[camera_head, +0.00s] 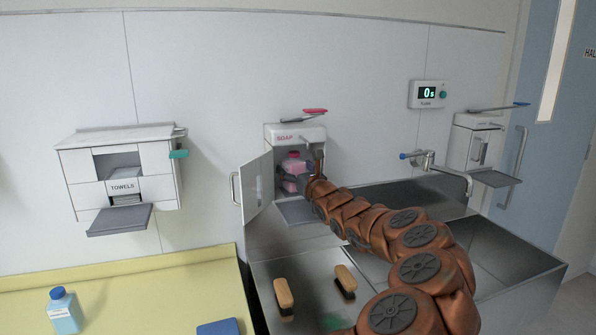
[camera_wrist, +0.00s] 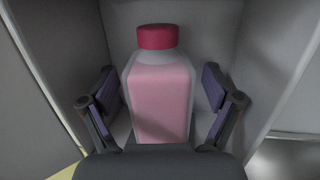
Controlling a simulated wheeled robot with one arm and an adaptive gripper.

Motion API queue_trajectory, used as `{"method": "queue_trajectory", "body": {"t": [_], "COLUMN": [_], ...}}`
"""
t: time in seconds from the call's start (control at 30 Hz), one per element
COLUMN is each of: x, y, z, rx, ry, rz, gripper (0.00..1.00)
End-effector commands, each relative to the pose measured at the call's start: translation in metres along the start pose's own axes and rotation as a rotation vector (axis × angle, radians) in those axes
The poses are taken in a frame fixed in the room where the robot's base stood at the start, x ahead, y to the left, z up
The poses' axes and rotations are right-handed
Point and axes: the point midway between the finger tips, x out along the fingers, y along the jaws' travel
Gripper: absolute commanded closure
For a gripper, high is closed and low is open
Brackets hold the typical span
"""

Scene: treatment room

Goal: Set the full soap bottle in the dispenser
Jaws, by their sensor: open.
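The soap dispenser (camera_head: 297,133) is mounted on the wall, labelled SOAP, with its door (camera_head: 258,187) swung open to the left. A bottle (camera_head: 292,164) of pink soap with a red cap stands upright inside it. In the wrist view the pink bottle (camera_wrist: 160,95) looks nearly full and stands between the fingers. My gripper (camera_wrist: 168,95) is open around the bottle, with a gap on each side. In the head view my gripper (camera_head: 300,182) reaches into the dispenser opening and is partly hidden by my arm. The bottle's base is hidden in both views.
A steel sink (camera_head: 495,250) with a tap (camera_head: 437,165) lies below and right. Two brushes (camera_head: 284,293) (camera_head: 346,279) lie on its left ledge. A towel dispenser (camera_head: 120,175) hangs left. A blue bottle (camera_head: 64,312) stands on the yellow counter (camera_head: 150,290).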

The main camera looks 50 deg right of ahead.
Motion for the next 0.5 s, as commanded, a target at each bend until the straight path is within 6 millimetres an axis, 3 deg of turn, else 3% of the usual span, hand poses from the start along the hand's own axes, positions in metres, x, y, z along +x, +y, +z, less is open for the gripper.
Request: {"method": "queue_trajectory", "body": {"t": [0.5], "x": [-0.041], "y": [-0.001], "z": [0.000], "rx": [0.001], "ry": [0.001], "rz": [-0.002], "gripper": [0.11]}}
